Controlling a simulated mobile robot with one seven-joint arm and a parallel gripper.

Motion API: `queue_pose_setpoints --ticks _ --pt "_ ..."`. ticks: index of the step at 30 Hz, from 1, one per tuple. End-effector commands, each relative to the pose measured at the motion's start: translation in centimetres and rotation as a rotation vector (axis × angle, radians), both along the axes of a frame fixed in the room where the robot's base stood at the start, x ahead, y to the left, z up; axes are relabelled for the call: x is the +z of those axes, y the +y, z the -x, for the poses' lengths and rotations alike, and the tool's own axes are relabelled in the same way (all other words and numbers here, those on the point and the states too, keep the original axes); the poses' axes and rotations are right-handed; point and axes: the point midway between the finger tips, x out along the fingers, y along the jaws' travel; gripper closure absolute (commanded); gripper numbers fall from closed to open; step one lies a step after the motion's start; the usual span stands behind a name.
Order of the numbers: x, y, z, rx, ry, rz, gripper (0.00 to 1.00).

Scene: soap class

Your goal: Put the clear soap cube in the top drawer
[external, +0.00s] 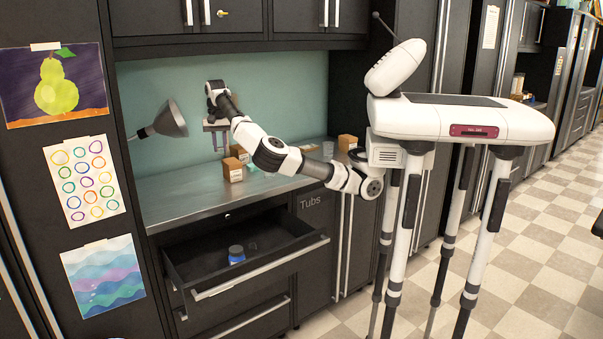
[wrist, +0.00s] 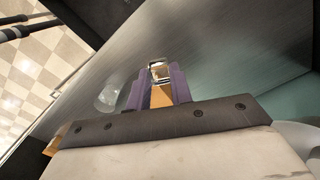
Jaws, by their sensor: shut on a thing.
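My gripper (external: 216,143) is above the back of the metal counter, pointing down, with its purple fingers shut. In the wrist view my gripper (wrist: 158,78) is shut on a small clear cube (wrist: 159,71), which shows between the fingertips. The cube is too small to make out in the external view. The top drawer (external: 262,273) is pulled open below the counter, in front of and below my gripper. A blue jar with a dark lid (external: 236,255) stands inside it.
Brown boxes (external: 232,170) stand on the counter just below and right of my gripper, with another box (external: 347,142) farther right. A grey lamp (external: 168,121) juts out at left. The counter's left front (external: 185,200) is clear. The drawer has free room around the jar.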

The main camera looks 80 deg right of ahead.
Motion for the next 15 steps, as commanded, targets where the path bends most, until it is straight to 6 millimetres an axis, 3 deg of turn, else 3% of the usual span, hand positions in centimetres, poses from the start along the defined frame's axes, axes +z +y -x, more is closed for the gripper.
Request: queue_pose_setpoints --ticks 1,7,15 --pt "-2.5 -0.4 1.4 -0.104 -0.002 -0.003 1.0" --pt "-6.9 -1.9 7.7 -0.557 -0.002 -0.004 1.0" --pt "-13.3 -2.2 16.5 -1.128 0.0 -0.002 1.0"
